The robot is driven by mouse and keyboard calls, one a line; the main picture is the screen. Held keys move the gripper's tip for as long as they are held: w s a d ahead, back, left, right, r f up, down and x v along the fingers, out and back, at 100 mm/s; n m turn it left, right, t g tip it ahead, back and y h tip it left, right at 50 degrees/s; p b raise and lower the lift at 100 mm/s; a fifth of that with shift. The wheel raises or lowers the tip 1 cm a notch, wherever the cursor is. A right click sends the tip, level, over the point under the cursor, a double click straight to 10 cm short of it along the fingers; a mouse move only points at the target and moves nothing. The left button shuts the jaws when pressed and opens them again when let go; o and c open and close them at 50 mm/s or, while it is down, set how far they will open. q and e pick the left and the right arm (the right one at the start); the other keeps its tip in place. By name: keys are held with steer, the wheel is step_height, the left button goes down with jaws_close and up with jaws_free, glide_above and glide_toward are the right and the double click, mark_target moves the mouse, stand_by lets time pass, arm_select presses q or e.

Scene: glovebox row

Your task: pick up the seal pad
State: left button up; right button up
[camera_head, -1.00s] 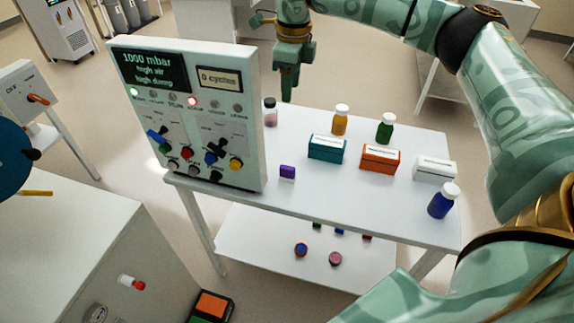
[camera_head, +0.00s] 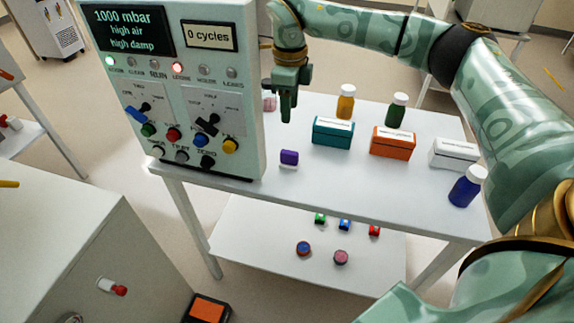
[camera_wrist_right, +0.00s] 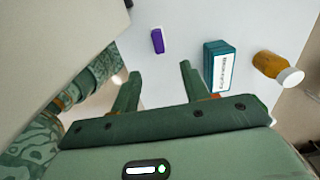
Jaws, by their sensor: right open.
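A small purple block with a pale base (camera_head: 289,158), which I take for the seal pad, sits on the white table (camera_head: 350,185) just right of the control panel. It also shows in the right wrist view (camera_wrist_right: 157,40), ahead of the fingertips and roughly between their lines. My right gripper (camera_head: 288,116) points down above the table, behind the purple block and apart from it. In the wrist view its two fingers (camera_wrist_right: 159,72) are spread with nothing between them. My left gripper is not in view.
The control panel (camera_head: 215,85) stands close left of my right gripper. A teal box (camera_head: 333,134), an orange box (camera_head: 392,143), a white box (camera_head: 453,154) and several bottles stand to the right.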

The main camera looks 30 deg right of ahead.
steer(key=b, duration=0.3)
glide_toward(289, 152)
steer(key=f, duration=0.5)
steer(key=shift+w+d+f, duration=0.15)
steer(key=shift+d+f, duration=0.05)
steer(key=shift+f, duration=0.05)
step_height(289, 152, down, 6)
steer(key=shift+a+r+b, duration=0.15)
steer(key=shift+r+b, duration=0.1)
steer(key=shift+b, duration=0.75)
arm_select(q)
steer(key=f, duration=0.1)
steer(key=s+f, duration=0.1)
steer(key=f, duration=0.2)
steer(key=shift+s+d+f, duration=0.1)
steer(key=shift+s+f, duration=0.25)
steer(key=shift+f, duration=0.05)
arm_select(e)
steer(key=shift+r, duration=0.15)
jaws_close()
